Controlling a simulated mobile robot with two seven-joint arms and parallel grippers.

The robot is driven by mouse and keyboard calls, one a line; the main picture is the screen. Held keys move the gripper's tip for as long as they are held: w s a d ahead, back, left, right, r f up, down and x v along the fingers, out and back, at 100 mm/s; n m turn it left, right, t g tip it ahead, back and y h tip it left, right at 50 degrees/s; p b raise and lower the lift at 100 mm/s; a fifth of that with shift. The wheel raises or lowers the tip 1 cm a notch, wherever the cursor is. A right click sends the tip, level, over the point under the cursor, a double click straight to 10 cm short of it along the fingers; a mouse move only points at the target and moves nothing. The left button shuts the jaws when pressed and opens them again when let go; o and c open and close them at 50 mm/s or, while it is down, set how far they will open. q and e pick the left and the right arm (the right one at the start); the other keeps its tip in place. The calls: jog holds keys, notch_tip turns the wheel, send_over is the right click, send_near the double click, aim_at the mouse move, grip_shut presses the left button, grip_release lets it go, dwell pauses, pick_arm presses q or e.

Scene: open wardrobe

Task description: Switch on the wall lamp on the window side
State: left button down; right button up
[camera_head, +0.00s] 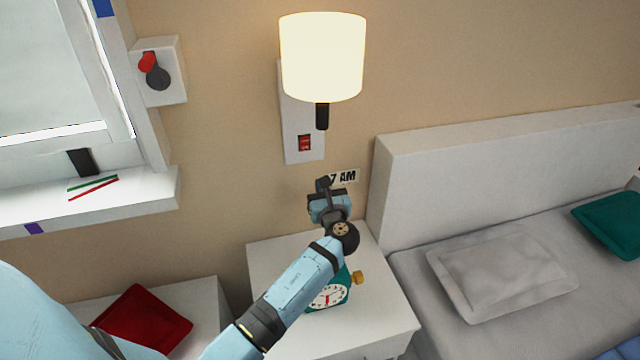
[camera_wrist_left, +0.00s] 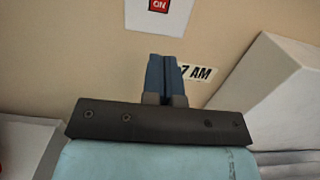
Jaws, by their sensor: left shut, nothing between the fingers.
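The wall lamp (camera_head: 322,58) on the window side has a glowing cream shade, so it is lit. Its white wall plate (camera_head: 290,128) carries a red rocker switch (camera_head: 304,143). In the left wrist view the switch (camera_wrist_left: 158,5) shows the word ON at the top edge. My left gripper (camera_head: 324,183) is below the plate, apart from the switch, in front of the wall. Its blue fingers (camera_wrist_left: 163,75) are shut together with nothing between them. My right gripper is in neither view.
A "7 AM" label (camera_head: 344,176) is on the wall behind the gripper. A teal clock (camera_head: 329,295) stands on the white nightstand (camera_head: 385,310) under my arm. The bed headboard (camera_head: 480,180) is to the right. The window sill (camera_head: 140,197) and a switch box (camera_head: 170,65) are to the left.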

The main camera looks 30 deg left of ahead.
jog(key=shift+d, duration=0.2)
pick_arm(q)
jog(key=s+d+f+n+h, duration=0.2)
jog(key=s+f, duration=0.1)
jog(key=f, duration=0.1)
jog(key=s+d+f+n+h, duration=0.2)
jog(key=s+f+n+h, duration=0.1)
jog(key=s+f, duration=0.1)
jog(key=s+d+f+n+h, duration=0.2)
jog(key=s+f+h, duration=0.1)
jog(key=f, duration=0.3)
jog(key=shift+s+d+f, duration=0.2)
jog(key=shift+s+d, duration=0.15)
jog(key=shift+s, duration=0.25)
jog(key=s+d+f+n+g+h, duration=0.1)
jog(key=s+d+f+n+h, duration=0.1)
jog(key=s+d+n+h, duration=0.55)
jog(key=s+d+f+n+g+h, duration=0.15)
jog(key=s+d+n, duration=0.25)
jog(key=s+n, duration=0.6)
jog(key=s+r+m+t+p, duration=0.1)
jog(key=s+r+p, duration=0.2)
jog(key=r+p, duration=0.9)
jog(key=shift+s+p, duration=0.15)
jog(key=shift+p, duration=0.95)
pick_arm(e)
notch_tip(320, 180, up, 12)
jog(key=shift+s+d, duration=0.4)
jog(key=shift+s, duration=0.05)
